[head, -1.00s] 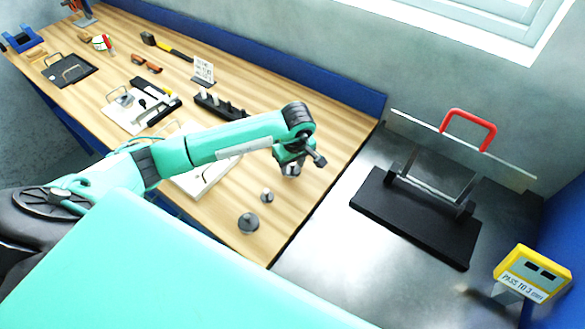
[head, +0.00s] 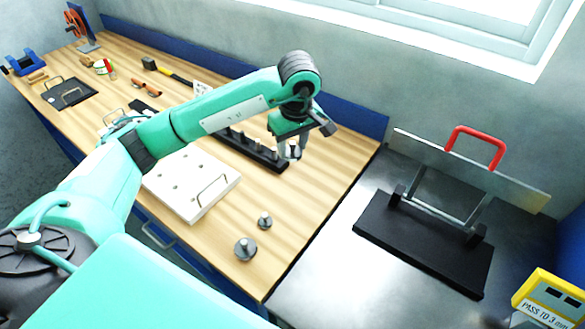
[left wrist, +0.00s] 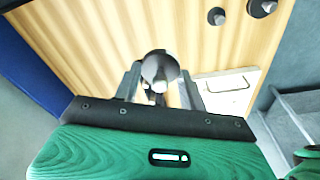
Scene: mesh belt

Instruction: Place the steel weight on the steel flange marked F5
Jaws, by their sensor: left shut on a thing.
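My left gripper (head: 291,150) is shut on a small round steel piece (left wrist: 158,68) with a knob, which looks like the steel weight. It holds the piece above the wooden bench, beside the right end of a black bar with pegs. Two grey discs with knobs, a smaller one (head: 265,221) and a larger one (head: 246,249), stand on the bench nearer to me. They also show at the top right of the left wrist view. I can read no F5 mark, so I cannot tell which thing is that flange. My right gripper is out of view.
The black bar (head: 262,153) lies behind my left forearm. A white plate with a handle (head: 168,197) lies left of the discs. A black stand with a red-handled panel (head: 415,240) and a yellow sign (head: 552,297) stand on the metal surface at the right. Bare bench surrounds the discs.

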